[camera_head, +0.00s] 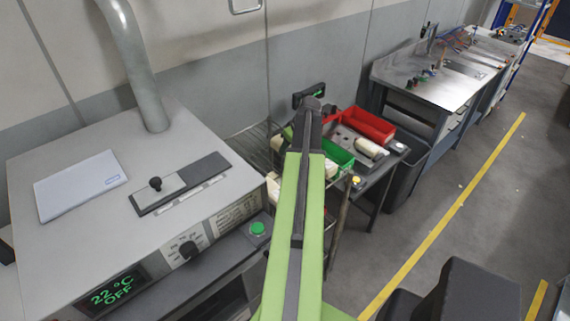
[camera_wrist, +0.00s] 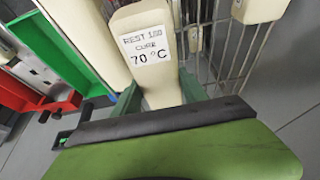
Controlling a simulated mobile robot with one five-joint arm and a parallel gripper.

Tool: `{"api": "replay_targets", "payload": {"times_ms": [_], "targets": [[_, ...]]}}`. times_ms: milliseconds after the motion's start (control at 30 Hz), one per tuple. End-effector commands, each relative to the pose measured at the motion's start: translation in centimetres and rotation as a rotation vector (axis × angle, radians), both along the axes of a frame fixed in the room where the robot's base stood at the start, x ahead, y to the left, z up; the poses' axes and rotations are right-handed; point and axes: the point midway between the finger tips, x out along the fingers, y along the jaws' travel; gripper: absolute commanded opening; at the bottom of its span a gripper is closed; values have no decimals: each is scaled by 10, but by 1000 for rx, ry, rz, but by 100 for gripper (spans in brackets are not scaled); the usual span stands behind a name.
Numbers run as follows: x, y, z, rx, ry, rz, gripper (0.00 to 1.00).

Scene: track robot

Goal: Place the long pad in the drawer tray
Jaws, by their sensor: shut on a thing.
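A cream block-like pad (camera_wrist: 150,45) with a white label reading "REST 180 CURE 70 °C" fills the middle of the wrist view. My gripper (camera_wrist: 160,92) has its green fingers on both sides of this pad and is shut on it. In the head view my green arm reaches toward the rack and hides my gripper and the held pad. I cannot tell from its size alone whether this is the long pad. I cannot make out a drawer tray for certain.
A wire rack (camera_wrist: 225,45) with another cream piece (camera_wrist: 260,8) is close by. A red bin (camera_head: 370,124), a green bin (camera_head: 340,156) and a cream piece (camera_head: 370,148) are on the small table. An oven (camera_head: 120,225) stands left, a steel bench (camera_head: 440,75) back right.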

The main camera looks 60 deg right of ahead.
Motion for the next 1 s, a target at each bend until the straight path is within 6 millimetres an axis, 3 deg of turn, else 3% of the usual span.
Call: {"api": "replay_targets", "payload": {"times_ms": [100,300,567,933,967,1000], "targets": [[13,4,-10,0,0,0,3],[14,4,-13,0,0,-3,3],[13,4,-53,0,0,-3,3],[13,3,-53,0,0,-4,3],[13,3,-53,0,1,-4,52],[13,3,-52,0,1,-4,57]]}}
